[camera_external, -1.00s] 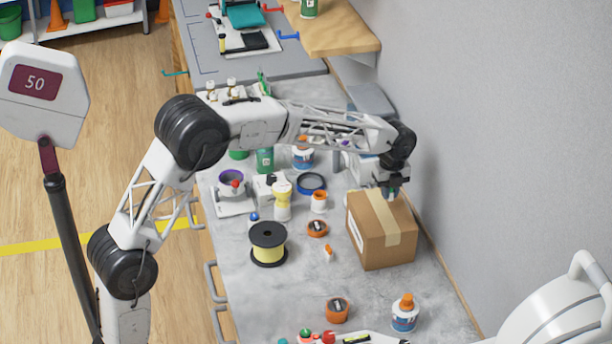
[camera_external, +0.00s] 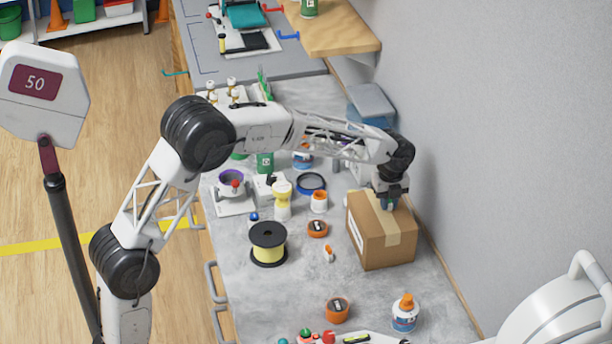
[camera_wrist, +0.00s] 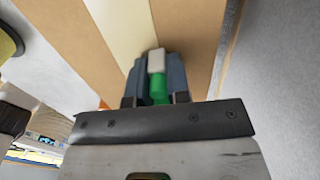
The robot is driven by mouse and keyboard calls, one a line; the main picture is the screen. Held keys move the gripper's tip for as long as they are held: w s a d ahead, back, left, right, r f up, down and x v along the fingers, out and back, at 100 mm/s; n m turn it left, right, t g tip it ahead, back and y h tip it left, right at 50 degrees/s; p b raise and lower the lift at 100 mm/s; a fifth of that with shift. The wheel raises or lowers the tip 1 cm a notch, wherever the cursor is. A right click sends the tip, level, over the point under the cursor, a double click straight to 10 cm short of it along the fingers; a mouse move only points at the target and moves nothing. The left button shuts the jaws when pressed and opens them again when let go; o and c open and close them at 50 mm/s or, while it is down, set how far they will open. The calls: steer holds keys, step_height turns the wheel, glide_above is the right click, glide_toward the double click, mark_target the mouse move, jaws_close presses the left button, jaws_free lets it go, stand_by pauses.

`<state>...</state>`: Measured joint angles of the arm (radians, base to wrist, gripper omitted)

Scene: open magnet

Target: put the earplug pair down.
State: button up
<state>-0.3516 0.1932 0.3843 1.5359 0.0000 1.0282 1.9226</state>
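My gripper (camera_external: 389,201) is at the top of the cardboard box (camera_external: 372,245), pointing down at it. In the wrist view my gripper (camera_wrist: 157,76) has its two blue-grey fingers on either side of a small green and whitish piece (camera_wrist: 157,88). I take this piece to be the earplug pair; only part of it shows, and its shape is hard to make out. The fingers appear shut on it. The taped box top fills the background there. I cannot tell whether the piece touches the box.
The box stands against the wall on a grey counter (camera_external: 290,305). To its left are a yellow spool (camera_external: 268,245), an orange sharpener (camera_external: 317,228) and a small orange-white item (camera_external: 328,254). A glue bottle (camera_external: 404,314) stands in front.

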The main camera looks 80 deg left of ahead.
steer(key=o, duration=0.4)
steer(key=shift+r, duration=0.1)
step_height(320, 180, up, 12)
stand_by(0.7)
steer(key=shift+r, duration=0.1)
stand_by(0.3)
stand_by(0.4)
